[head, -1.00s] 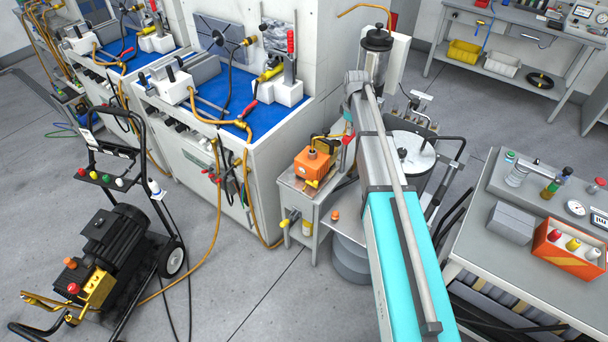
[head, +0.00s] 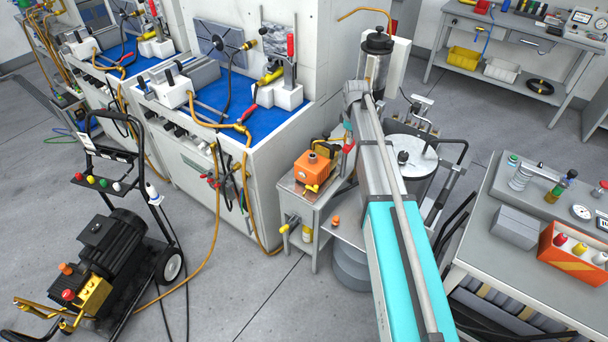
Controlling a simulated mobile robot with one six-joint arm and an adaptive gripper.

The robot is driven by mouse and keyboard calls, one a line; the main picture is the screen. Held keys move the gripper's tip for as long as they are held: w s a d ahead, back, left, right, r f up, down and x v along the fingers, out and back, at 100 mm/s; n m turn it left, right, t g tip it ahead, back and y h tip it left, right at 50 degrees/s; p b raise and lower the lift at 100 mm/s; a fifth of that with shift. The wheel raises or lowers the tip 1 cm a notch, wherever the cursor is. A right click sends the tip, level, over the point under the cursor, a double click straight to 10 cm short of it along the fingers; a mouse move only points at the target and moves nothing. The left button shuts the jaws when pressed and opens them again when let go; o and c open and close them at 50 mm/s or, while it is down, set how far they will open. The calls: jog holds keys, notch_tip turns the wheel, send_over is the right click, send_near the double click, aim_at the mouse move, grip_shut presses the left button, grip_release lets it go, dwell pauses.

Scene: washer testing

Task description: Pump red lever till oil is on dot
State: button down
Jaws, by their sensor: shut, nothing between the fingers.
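A red-tipped lever (head: 349,146) shows just left of my arm, beside the small grey cabinet; its lower part is hard to make out. A clear upright cylinder with a black cap (head: 377,40) stands behind the far end of my arm. An oil level or a dot cannot be made out on it. My teal and grey arm reaches from the bottom of the picture to just in front of this cylinder.
An orange box (head: 312,166) sits on the grey cabinet (head: 304,202). A round metal tank (head: 411,165) stands right of my arm. A bench (head: 482,220) with bottles and a red crate (head: 570,258) is at the right. A black motor cart (head: 118,245) stands left; grey floor lies between.

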notch_tip(320, 180, up, 12)
jog(key=p, duration=1.1)
jog(key=shift+f, duration=0.15)
dwell(0.6)
notch_tip(320, 180, down, 13)
jog(key=b, duration=1.3)
jog(key=shift+f, duration=0.2)
notch_tip(320, 180, up, 14)
jog(key=p, duration=1.3)
jog(key=shift+f, duration=0.1)
dwell(0.7)
jog(key=s+f+m+b, duration=0.4)
jog(key=s+m, duration=0.1)
jog(key=s, duration=0.9)
jog(key=s+f+m+b, duration=0.4)
jog(key=s+m, duration=0.1)
jog(key=s, duration=1)
jog(key=shift+d+f+m, duration=0.2)
jog(key=shift+d+m, duration=0.15)
jog(key=shift+m, duration=0.05)
